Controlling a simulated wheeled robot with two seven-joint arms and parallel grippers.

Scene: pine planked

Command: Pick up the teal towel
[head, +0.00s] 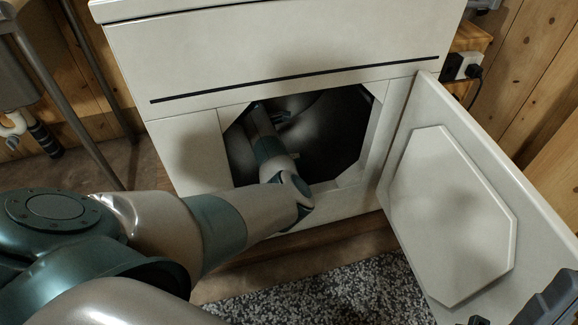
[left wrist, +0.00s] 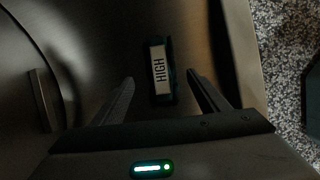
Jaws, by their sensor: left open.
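My left arm reaches through the octagonal opening of a white appliance (head: 185,155) into its dark drum (head: 325,125). In the left wrist view my left gripper (left wrist: 160,77) is open, its two dark fingers apart. A small dark teal item with a white label reading "HIGH" (left wrist: 160,70) shows between and beyond the fingertips, apart from both. I cannot tell whether it is the teal towel; no other clear towel shows. In the head view the left gripper is mostly lost in the dark drum. Part of my right gripper (head: 520,308) shows at the bottom right corner; its jaw state is unclear.
The appliance door (head: 450,215) stands open to the right. The opening's rim is close around my left arm. A raised dark fin (left wrist: 43,98) stands on the drum wall. A speckled grey rug (head: 325,292) lies on the floor in front. Metal legs (head: 65,100) stand at the left.

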